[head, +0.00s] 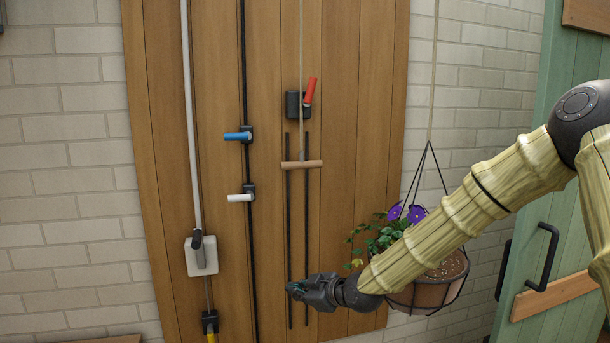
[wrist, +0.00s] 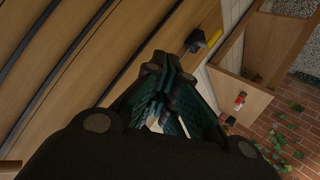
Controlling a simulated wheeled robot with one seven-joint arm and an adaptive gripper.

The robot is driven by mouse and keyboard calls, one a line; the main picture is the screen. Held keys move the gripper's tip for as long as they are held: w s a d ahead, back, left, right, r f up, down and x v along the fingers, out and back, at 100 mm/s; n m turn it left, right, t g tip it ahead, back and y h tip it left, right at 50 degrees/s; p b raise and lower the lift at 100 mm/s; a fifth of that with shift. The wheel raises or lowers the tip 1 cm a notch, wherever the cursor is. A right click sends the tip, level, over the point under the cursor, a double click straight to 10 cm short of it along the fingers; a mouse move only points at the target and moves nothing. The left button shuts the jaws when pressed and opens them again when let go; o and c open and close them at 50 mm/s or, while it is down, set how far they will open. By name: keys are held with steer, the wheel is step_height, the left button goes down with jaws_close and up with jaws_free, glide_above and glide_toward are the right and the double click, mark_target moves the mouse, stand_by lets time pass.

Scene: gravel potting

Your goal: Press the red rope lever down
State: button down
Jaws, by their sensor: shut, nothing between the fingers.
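The red lever (head: 310,91) is mounted on a dark block (head: 292,104) on the wooden panel, beside a thin rope. It points upward, tilted slightly right. A wooden crossbar (head: 302,164) hangs on the rope below it, across two dark rails. My gripper (head: 296,288) is low in front of the panel, well below the lever and apart from it. Its fingers are shut and empty. In the wrist view the gripper fingers (wrist: 162,92) are close together, and the red lever does not show there.
A blue lever (head: 238,136) and a white lever (head: 240,198) sit left on a dark rod. A hanging flower basket (head: 428,284) is right beside my arm. A green door (head: 556,250) stands far right.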

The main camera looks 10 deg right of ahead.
mark_target(309, 91)
steer(key=d+r+n+t+y+p, duration=0.1)
steer(key=d+r+n+t, duration=0.1)
steer(key=r, duration=1.5)
steer(key=w+d+r+n+t+y+p, duration=0.1)
steer(key=r+n, duration=0.3)
steer(key=r, duration=1.4)
steer(key=w+d+r+n+t+y+p, duration=0.1)
steer(key=d+r+n+t, duration=0.1)
steer(key=r, duration=1.5)
steer(key=shift+w+d+r+n+t+y, duration=0.25)
steer(key=shift+d+n+y, duration=0.2)
steer(key=shift+n, duration=0.45)
steer(key=shift+f, duration=0.1)
steer(key=w+a+p, duration=0.2)
steer(key=w+p, duration=0.6)
steer(key=w, duration=0.1)
steer(key=shift+a, duration=0.15)
